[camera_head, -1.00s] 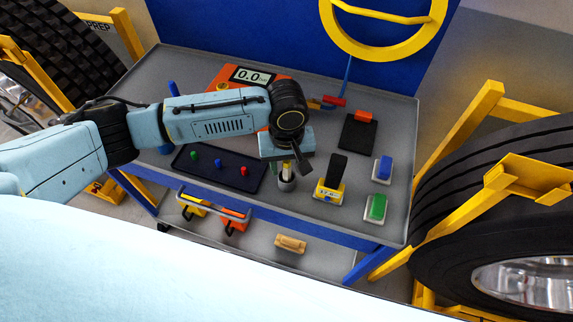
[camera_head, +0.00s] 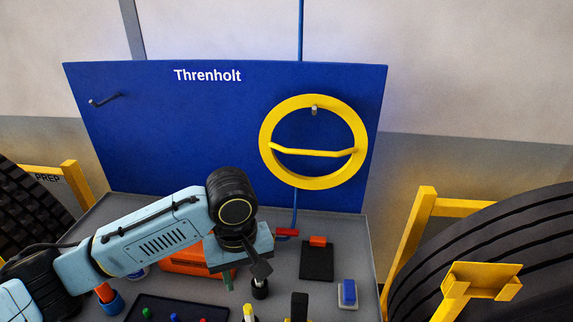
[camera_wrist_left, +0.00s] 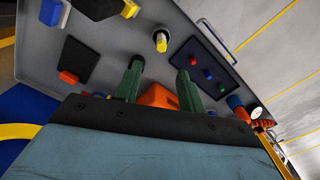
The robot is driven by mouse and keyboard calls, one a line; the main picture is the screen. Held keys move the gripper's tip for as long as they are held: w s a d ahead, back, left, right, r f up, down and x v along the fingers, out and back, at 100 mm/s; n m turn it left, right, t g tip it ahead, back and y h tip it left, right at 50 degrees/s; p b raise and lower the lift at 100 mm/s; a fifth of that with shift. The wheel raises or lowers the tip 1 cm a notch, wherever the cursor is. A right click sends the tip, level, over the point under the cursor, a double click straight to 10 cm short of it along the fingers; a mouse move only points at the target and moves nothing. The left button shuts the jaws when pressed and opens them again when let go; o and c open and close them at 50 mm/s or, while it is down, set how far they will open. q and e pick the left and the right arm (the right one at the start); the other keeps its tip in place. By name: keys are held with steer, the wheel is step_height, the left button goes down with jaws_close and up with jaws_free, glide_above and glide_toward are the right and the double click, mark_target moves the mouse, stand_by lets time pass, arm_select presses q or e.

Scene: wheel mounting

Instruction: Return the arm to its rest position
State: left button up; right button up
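My left gripper (camera_head: 244,274) hangs over the workbench (camera_head: 340,240) at the end of my light blue arm in the head view. In the left wrist view its two green fingers (camera_wrist_left: 160,78) stand well apart, with nothing held between them. An orange device (camera_head: 184,262) lies partly hidden behind the arm; it also shows beyond the fingers in the left wrist view (camera_wrist_left: 158,97). A yellow-topped object (camera_wrist_left: 161,41) stands on the bench ahead of the fingers. My right gripper is not in view.
A dark tray (camera_wrist_left: 204,58) with small coloured pegs lies on the bench. A black pad (camera_head: 316,262) with an orange piece and a blue block (camera_head: 349,292) are at right. A blue backboard (camera_head: 200,130) with a yellow ring (camera_head: 268,140) stands behind. A large tyre (camera_head: 490,250) is at right.

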arm_select(q)
steer(key=s+d+f+m+t+h, duration=0.2)
steer(key=s+d+f+m+h, duration=0.3)
steer(key=s, duration=0.3)
steer(key=s+a+f+m+t+y, duration=0.1)
steer(key=s+a+f+y, duration=0.15)
steer(key=s+a, duration=0.45)
steer(key=s+a+f+m+t+y, duration=0.15)
steer(key=s+a+f, duration=0.3)
steer(key=a, duration=0.45)
step_height(320, 180, down, 26)
steer(key=s+g+b, duration=0.1)
steer(key=s+g, duration=0.1)
steer(key=s+a+f+g+y+b, duration=0.1)
steer(key=s+a+f, duration=0.1)
steer(key=s+f, duration=1.3)
steer(key=shift+s+a, duration=0.15)
steer(key=shift+s, duration=0.35)
steer(key=shift+g, duration=0.25)
